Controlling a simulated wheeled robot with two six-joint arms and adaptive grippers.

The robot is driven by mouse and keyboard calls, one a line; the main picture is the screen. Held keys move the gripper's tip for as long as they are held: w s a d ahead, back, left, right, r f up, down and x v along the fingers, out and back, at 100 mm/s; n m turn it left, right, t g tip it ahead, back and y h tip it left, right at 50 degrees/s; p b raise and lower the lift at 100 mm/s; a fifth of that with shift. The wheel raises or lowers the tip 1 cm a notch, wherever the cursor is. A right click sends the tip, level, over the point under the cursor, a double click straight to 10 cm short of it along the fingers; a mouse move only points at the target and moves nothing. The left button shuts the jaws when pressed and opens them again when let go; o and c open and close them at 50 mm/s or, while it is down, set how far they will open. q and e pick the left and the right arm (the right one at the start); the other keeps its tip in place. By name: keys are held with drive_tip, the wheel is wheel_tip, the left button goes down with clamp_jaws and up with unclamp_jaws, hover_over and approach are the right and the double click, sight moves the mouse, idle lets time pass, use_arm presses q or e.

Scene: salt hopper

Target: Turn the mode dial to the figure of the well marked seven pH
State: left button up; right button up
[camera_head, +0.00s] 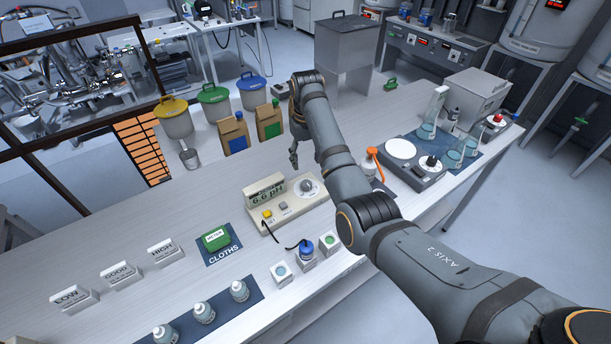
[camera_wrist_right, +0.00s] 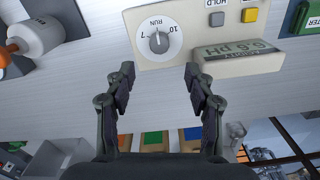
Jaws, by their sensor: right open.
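The pH meter (camera_head: 287,208) is a cream box on the bench. Its tilted display (camera_head: 266,196) reads about 6.6 pH. The mode dial (camera_head: 308,187) is a dark knob with a light pointer line on a white disc. In the right wrist view, the dial (camera_wrist_right: 158,41) carries the marks 7, RUN and 10; the line seems to lie toward RUN. My right gripper (camera_head: 293,155) is open and empty behind the meter. In the right wrist view, its fingertips (camera_wrist_right: 160,70) stand apart, just short of the dial. My left gripper is not in view.
Small wells (camera_head: 281,273) stand in front of the meter; a cabled probe (camera_head: 306,249) sits in the middle one. A green box (camera_head: 215,239) lies on the cloths mat to the left.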

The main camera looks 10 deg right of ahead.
sight(307, 183)
drive_tip(key=f, duration=0.1)
drive_tip(key=f+p, duration=0.1)
drive_tip(key=f, duration=0.1)
drive_tip(key=shift+s+d, duration=0.1)
drive_tip(key=shift+s, duration=0.25)
drive_tip(key=shift+w+f, duration=0.25)
drive_tip(key=shift+f, duration=0.95)
drive_tip(key=f, duration=0.4)
drive_tip(key=shift+w+p, duration=0.2)
drive_tip(key=shift+p, duration=0.15)
drive_tip(key=shift+f, duration=0.25)
drive_tip(key=shift+c, duration=0.9)
drive_tip(key=c, duration=0.7)
clamp_jaws()
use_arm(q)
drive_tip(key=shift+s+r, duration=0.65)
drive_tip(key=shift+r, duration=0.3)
